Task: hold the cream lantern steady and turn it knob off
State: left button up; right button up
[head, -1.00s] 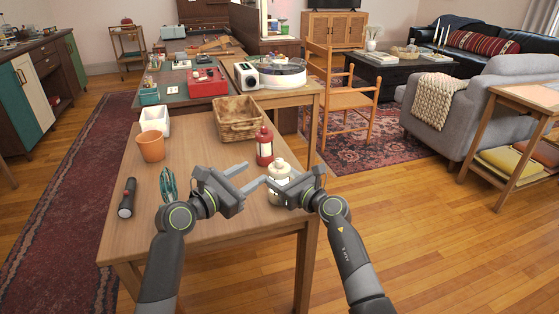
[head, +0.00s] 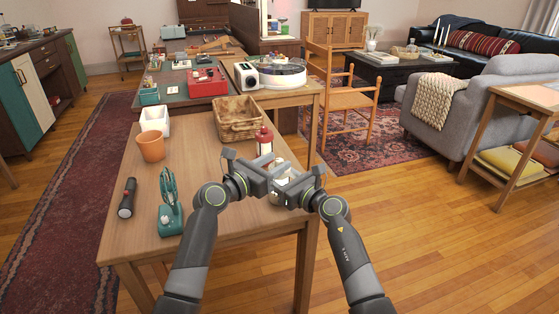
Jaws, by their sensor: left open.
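The cream lantern (head: 275,199) stands near the right edge of the wooden table. It is mostly hidden behind my grippers, and its knob cannot be made out. My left gripper (head: 279,178) is open at the lantern, with its fingers pointing right across it. Whether they touch it cannot be told. My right gripper (head: 294,189) is at the lantern's right side, its fingers overlapping the lantern and the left gripper in the picture. Whether it grips the lantern is not clear.
A red lantern (head: 264,142) stands just behind the cream one. A teal device (head: 170,215), a flashlight (head: 127,198), a terracotta pot (head: 151,146), a white container (head: 155,119) and a wicker basket (head: 238,119) are on the table (head: 205,180). The table's middle is clear.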

pick_arm(q)
jog(key=shift+x, duration=1.1)
grip_shut()
